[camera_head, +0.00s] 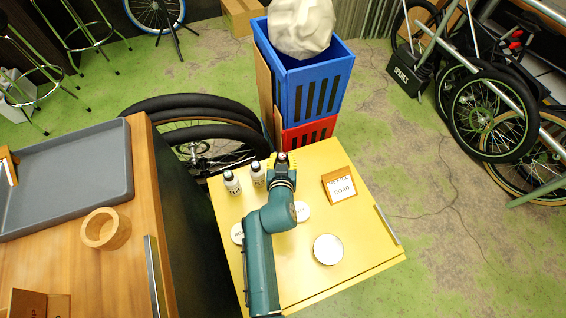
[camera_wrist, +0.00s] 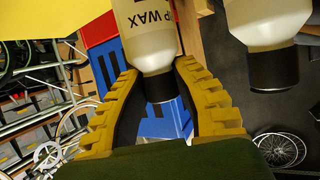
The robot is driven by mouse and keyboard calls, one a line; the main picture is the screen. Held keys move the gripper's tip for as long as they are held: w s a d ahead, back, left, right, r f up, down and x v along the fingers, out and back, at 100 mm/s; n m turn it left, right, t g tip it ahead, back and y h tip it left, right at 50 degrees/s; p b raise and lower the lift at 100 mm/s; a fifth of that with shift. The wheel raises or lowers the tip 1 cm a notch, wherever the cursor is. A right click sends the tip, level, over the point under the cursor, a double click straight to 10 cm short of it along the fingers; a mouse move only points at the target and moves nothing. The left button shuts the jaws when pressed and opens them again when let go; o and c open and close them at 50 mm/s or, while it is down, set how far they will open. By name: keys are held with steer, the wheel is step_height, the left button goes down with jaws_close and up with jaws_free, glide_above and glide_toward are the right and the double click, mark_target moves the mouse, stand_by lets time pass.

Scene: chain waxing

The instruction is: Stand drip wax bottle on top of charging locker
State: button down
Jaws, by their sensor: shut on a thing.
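The drip wax bottle (camera_head: 258,175) is pale with a dark cap, at the back left of the yellow locker top (camera_head: 285,265). In the wrist view, the bottle (camera_wrist: 146,38) shows part of a label reading "P WAX", with its black cap pointing down the picture. My gripper (camera_head: 268,163) is at the bottle's top; in the wrist view its yellow ridged fingers (camera_wrist: 162,95) are shut around the cap end. The bottle's base is outside the wrist view, and I cannot tell whether it touches the locker top.
A similar bottle (camera_head: 232,183) stands close left; it also shows in the wrist view (camera_wrist: 265,45). Several round white items, including a tin (camera_head: 328,249), and a small sign (camera_head: 340,187) are on the locker. Blue (camera_head: 305,85) and red crates stand behind; a wooden bench (camera_head: 80,260) is left.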

steer(key=shift+f, duration=0.2)
steer(key=c, duration=0.9)
jaws_free()
